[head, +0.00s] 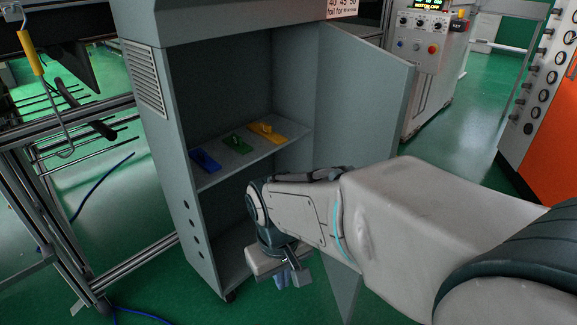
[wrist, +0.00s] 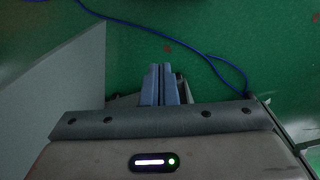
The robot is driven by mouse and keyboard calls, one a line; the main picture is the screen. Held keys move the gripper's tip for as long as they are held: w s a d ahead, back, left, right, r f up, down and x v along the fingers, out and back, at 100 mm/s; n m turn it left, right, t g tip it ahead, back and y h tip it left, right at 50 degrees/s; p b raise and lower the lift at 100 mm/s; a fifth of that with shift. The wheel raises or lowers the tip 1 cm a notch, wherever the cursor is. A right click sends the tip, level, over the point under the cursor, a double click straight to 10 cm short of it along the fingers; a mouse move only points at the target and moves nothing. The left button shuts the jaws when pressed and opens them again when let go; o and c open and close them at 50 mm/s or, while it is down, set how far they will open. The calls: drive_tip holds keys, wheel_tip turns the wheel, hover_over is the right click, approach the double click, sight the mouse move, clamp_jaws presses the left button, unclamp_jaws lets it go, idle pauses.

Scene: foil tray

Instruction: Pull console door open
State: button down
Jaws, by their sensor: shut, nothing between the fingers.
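The grey console (head: 177,160) stands in the head view with its front open. Its door (head: 362,95) is swung out to the right, and its lower part is partly hidden behind my arm. My gripper (head: 287,278) is low in front of the cabinet opening, left of the door, pointing down. In the wrist view my gripper (wrist: 159,72) shows two fingers side by side, shut and empty, over green floor. A pale grey panel (wrist: 55,85) is at the left of that view; I cannot tell which part of the console it is.
A shelf inside holds blue (head: 204,160), green (head: 237,144) and yellow (head: 268,132) pieces. A metal frame (head: 110,260) stands at left. A control cabinet (head: 425,75) and an orange panel (head: 550,130) are at right. A blue cable (wrist: 190,45) lies on the floor.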

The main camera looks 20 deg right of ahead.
drive_tip(key=w+d+r+n+g+h+p, duration=0.2)
drive_tip(key=w+d+n+h+p, duration=0.2)
drive_tip(key=w+n+h, duration=0.3)
drive_tip(key=w+d+r+n+g+h+p, duration=0.25)
drive_tip(key=w+d+n+h+p, duration=0.35)
drive_tip(key=h, duration=0.4)
drive_tip(key=s+d+n+b, duration=0.1)
drive_tip(key=s+d+b, duration=0.3)
drive_tip(key=d, duration=0.8)
drive_tip(key=shift+d+f+b, duration=0.2)
drive_tip(key=shift+d+b, duration=0.05)
drive_tip(key=shift+b, duration=0.35)
drive_tip(key=shift+d, duration=0.1)
